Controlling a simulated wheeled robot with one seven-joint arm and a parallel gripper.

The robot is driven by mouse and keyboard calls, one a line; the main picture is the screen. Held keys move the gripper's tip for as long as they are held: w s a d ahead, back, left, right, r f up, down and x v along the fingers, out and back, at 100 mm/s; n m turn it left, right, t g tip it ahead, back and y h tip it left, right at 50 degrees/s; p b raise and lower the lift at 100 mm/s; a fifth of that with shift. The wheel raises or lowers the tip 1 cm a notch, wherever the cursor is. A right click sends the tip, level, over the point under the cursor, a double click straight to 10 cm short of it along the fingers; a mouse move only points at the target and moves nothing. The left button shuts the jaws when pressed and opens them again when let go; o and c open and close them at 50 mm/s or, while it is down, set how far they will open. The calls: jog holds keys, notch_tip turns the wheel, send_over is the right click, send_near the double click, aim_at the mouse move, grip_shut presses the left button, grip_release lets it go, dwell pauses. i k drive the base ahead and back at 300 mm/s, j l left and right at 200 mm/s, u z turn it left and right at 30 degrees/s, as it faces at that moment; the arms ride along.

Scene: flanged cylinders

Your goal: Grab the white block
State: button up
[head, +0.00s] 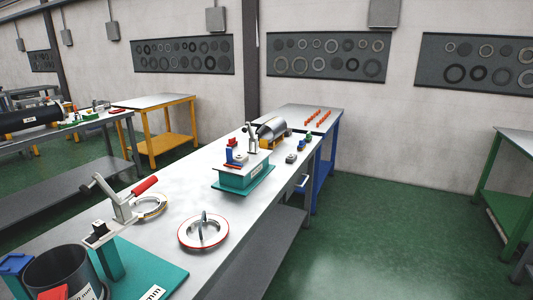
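My gripper is not in view in the head picture.
Nearer on the workbench (180,195) are a red-rimmed ring (203,231), a red-handled clamp (122,200) and a dark cylinder (64,274). A metal cylinder (272,128) lies behind the block. Green floor (380,230) is free to the right.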

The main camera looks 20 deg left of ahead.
aim_at(241, 158)
jog(key=i, duration=0.85)
jog(key=i+l+u, duration=0.1)
jog(key=i, duration=0.8)
jog(key=i+j+u, duration=0.1)
jog(key=i+u, duration=0.65)
jog(key=i+l+u, duration=0.2)
jog(key=i+u, duration=0.15)
jog(key=i+j+u, duration=0.15)
jog(key=i, duration=0.2)
